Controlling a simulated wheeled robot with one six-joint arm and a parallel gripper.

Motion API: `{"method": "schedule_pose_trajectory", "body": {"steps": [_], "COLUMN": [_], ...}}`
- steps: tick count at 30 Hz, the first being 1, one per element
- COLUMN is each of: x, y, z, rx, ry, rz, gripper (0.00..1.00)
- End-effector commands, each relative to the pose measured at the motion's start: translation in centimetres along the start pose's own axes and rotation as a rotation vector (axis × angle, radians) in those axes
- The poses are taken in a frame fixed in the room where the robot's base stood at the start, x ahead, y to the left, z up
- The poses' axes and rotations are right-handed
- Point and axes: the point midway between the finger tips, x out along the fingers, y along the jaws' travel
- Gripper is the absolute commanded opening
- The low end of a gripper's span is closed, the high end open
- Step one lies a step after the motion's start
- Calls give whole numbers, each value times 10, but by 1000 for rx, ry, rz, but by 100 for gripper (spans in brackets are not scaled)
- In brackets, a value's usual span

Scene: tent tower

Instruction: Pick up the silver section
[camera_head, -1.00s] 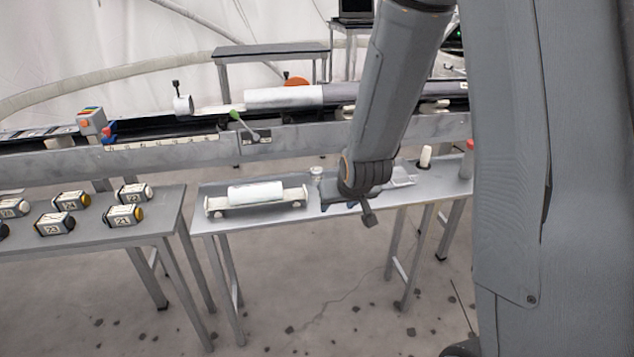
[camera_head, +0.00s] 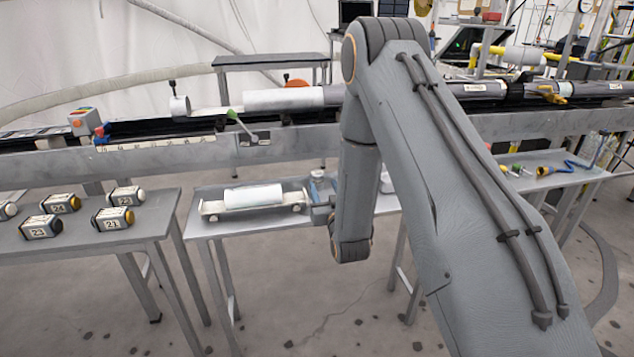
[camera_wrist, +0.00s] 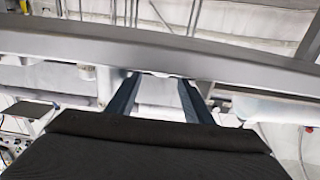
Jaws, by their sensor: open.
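A pale silver-white cylinder (camera_head: 254,196), which looks like the silver section, lies lengthwise in a low white cradle (camera_head: 213,209) on the middle table. Another pale section (camera_head: 284,100) lies on the long rail behind, end to end with a grey tube. My gripper (camera_head: 318,186) is just right of the cradle, apart from the cylinder and partly hidden by my arm. In the wrist view, my gripper's two blue-grey fingers (camera_wrist: 157,79) stand apart with nothing held. A pale tube shows beyond them, below a grey beam; I cannot tell which tube it is.
The long grey rail (camera_head: 190,150) runs behind the tables. The left table (camera_head: 150,222) holds several numbered blocks. A green-handled lever (camera_head: 236,120) stands on the rail. The floor in front of the tables is clear. Tools lie on the table at right (camera_head: 585,180).

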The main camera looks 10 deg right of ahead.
Motion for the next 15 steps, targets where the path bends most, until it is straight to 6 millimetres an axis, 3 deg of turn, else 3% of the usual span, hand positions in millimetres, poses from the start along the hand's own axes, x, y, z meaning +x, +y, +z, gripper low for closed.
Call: {"method": "schedule_pose_trajectory", "body": {"steps": [15], "x": [57], "y": [-3], "z": [4], "rx": [0], "ry": [-2], "rz": [0], "gripper": [46]}}
